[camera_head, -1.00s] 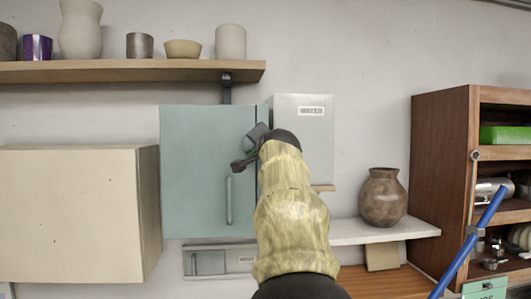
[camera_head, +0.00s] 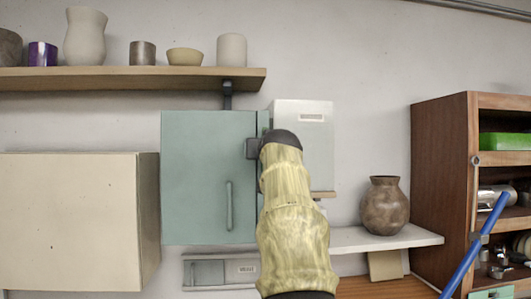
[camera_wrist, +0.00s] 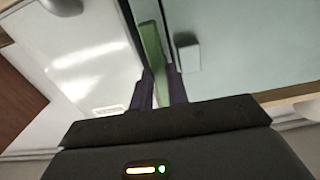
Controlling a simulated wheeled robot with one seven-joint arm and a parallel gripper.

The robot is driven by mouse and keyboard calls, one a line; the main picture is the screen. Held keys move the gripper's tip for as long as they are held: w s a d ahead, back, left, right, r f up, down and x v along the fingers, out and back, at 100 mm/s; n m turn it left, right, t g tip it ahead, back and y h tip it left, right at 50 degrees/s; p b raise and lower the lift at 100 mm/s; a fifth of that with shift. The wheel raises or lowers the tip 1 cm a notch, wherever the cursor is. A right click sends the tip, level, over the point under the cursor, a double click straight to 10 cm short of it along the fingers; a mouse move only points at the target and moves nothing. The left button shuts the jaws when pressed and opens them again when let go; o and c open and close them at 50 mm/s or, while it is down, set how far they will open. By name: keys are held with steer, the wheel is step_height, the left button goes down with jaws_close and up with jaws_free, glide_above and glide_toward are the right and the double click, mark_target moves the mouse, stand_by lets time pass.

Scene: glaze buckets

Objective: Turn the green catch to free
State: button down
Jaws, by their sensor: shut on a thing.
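The green catch (camera_wrist: 151,45) is a long flat bar in the wrist view, along the gap between the teal cabinet (camera_head: 205,170) and the white box (camera_head: 312,160). My gripper (camera_wrist: 160,72) is shut on it, with one dark finger on each side. In the head view my dark gripper body shows beside the cabinet's right edge, partly behind my arm. The teal cabinet door is shut, with a vertical handle (camera_head: 229,205).
A small pale block (camera_wrist: 188,52) sits on the teal surface close to my fingers. A shelf (camera_head: 120,80) with several pots runs above. A brown vase (camera_head: 384,205) stands on a white ledge at right. A cream cabinet (camera_head: 70,220) is at left.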

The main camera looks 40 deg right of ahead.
steer(key=shift+f, duration=0.1)
stand_by(0.4)
steer(key=c, duration=1.4)
jaws_free()
steer(key=shift+w, duration=0.1)
steer(key=shift+o, duration=0.2)
steer(key=b+v, duration=0.8)
steer(key=v, duration=0.9)
steer(key=shift+n, duration=0.3)
